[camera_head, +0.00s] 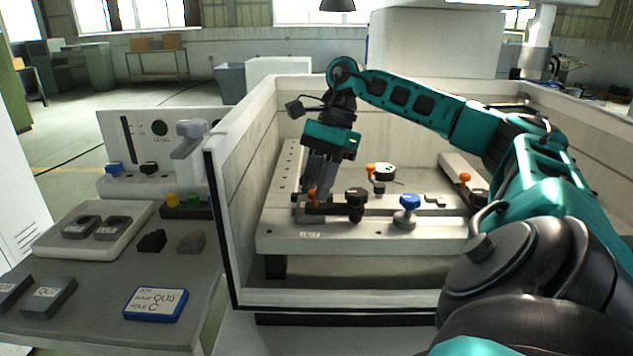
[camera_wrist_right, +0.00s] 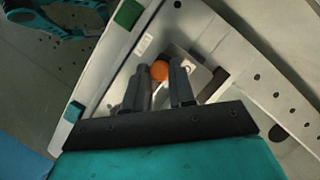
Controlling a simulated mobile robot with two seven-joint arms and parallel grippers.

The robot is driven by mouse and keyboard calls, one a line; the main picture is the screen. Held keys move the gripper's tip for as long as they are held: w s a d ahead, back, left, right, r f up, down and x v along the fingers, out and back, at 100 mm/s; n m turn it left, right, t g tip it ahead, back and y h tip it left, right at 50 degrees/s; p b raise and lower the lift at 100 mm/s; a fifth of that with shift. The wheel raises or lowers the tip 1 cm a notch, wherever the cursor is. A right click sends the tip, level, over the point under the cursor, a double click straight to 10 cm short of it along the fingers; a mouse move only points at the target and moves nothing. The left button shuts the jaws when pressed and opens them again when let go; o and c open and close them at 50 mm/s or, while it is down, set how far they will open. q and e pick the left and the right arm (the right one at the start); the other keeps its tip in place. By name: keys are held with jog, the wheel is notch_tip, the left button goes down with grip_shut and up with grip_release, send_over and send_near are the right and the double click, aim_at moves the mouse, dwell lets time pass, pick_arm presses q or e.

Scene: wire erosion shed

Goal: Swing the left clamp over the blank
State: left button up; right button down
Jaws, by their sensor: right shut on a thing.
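The left clamp, with an orange knob (camera_head: 312,194), stands at the left of the machine's pale work table (camera_head: 300,235). My right gripper (camera_head: 318,196) reaches down at it from above. In the right wrist view the orange knob (camera_wrist_right: 160,71) sits between the tips of my right gripper (camera_wrist_right: 163,75), which is shut on it. A dark bar (camera_head: 335,209) lies beside the knob, running towards a black knob (camera_head: 356,195). I cannot clearly make out which piece is the blank. Another orange-knobbed clamp (camera_head: 465,178) stands at the right. My left gripper is out of view.
A blue knob (camera_head: 408,202) on a post and a round dial (camera_head: 384,172) stand on the work table. The tank's front wall (camera_head: 340,293) and left wall (camera_head: 238,170) enclose it. At left, a bench holds a tray (camera_head: 140,215) and a blue-edged card (camera_head: 155,304).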

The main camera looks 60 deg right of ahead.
jog(key=c, duration=0.9)
grip_release()
jog(key=shift+c, duration=0.2)
jog(key=p+v, duration=0.5)
jog(key=v, duration=0.7)
jog(key=shift+r, duration=0.45)
jog(key=shift+s, duration=0.1)
